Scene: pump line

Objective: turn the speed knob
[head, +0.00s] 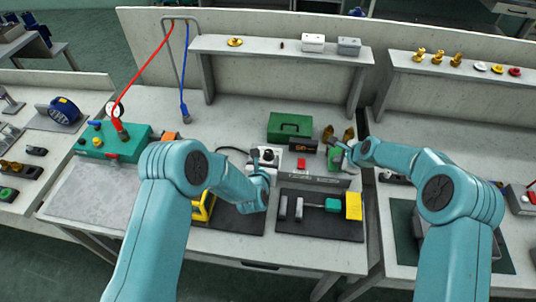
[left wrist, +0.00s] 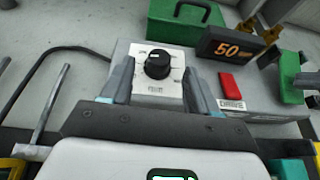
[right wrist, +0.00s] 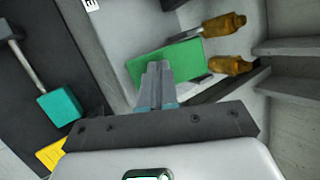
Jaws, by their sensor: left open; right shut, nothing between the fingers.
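The speed knob (left wrist: 158,64) is black and round, with a white mark toward its upper left. It sits on a white dial plate (left wrist: 168,97) on a grey box. My left gripper (head: 262,174) is open, and its fingers show on either side of the knob in the left wrist view. I cannot tell whether they touch it. The knob (head: 268,155) also shows just beyond the gripper in the head view. A dark display (left wrist: 238,48) reads 50 in orange. My right gripper (right wrist: 157,72) is shut and empty, in front of a green block (right wrist: 178,62).
A red DRIVE switch (left wrist: 231,83) is right of the knob. A green toolbox (head: 290,126) stands behind. A dark mat (head: 300,228) in front holds tools with a teal and a yellow part. Brown-handled tools (right wrist: 224,26) stand near my right gripper. A black cable (left wrist: 40,80) runs left.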

